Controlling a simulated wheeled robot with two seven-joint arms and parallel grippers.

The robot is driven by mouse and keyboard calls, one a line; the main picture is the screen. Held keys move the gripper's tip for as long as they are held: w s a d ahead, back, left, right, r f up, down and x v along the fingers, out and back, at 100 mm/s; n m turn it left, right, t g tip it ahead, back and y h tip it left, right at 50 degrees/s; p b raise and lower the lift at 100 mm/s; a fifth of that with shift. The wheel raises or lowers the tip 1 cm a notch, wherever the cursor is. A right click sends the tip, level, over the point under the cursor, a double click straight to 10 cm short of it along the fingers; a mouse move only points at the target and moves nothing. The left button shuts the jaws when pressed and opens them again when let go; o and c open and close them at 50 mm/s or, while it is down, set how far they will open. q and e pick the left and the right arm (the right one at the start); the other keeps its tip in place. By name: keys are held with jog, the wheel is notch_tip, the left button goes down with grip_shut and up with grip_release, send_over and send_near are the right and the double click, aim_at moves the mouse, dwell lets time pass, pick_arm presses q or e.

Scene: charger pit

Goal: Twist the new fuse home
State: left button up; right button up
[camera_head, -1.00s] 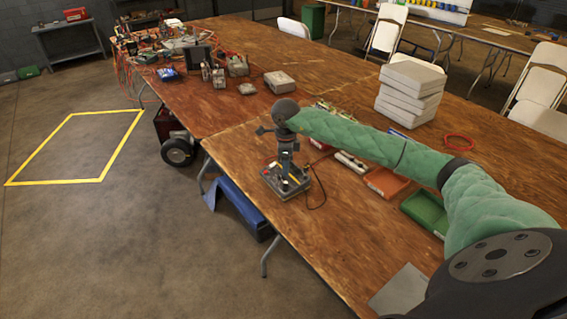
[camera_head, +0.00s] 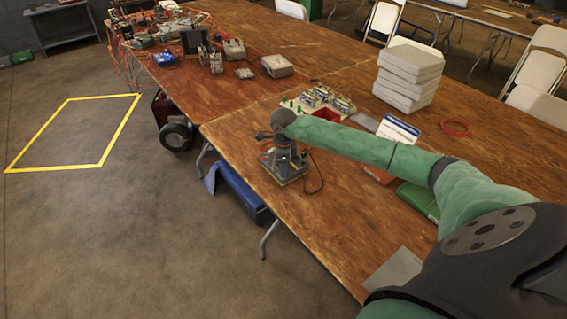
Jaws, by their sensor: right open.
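A small dark unit on a square base (camera_head: 297,178) stands on the wooden table near its left edge, with a red spot on its near left side and a thin dark cable on its right. My right gripper (camera_head: 284,151) points down directly over this unit, close above it or around its top; I cannot tell which. The gripper is open. The new fuse is not distinguishable; the wrist and gripper cover the unit's top. My left gripper is not in view.
White boxes (camera_head: 407,78) are stacked further back. A grey plate (camera_head: 393,273) lies near. The table's near left part is clear.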

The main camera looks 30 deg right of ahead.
jog(key=c, duration=0.8)
jog(key=shift+m, duration=1.1)
jog(key=shift+c, duration=0.4)
jog(key=shift+m, duration=1.2)
jog(key=shift+m+b, duration=0.3)
jog(key=shift+m, duration=0.8)
